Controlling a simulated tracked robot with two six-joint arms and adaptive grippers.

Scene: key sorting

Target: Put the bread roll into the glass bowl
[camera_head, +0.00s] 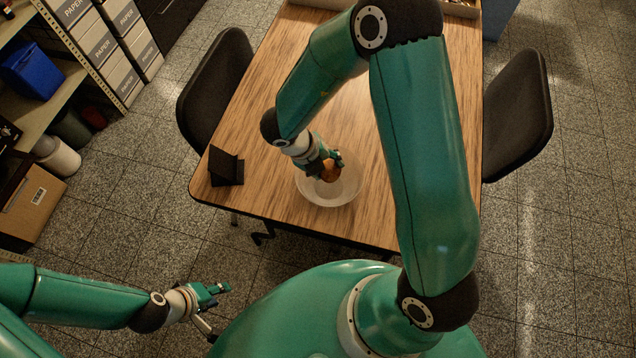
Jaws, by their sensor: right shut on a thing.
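The bread roll (330,173) is small and brown and is held in my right gripper (331,165). The glass bowl (330,195) is clear and stands near the front edge of the wooden table. My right gripper is shut on the roll, which shows over the bowl's far part. I cannot tell whether the roll touches the bowl. Part of the roll is hidden by the fingers. My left gripper (217,308) is low at the left, off the table and away from the bowl. Its fingers look spread apart and empty.
A small black stand (226,168) is on the table's front left corner. Black chairs stand at the table's left (217,85) and right (518,115) sides. Shelves with paper boxes (97,42) are at the far left.

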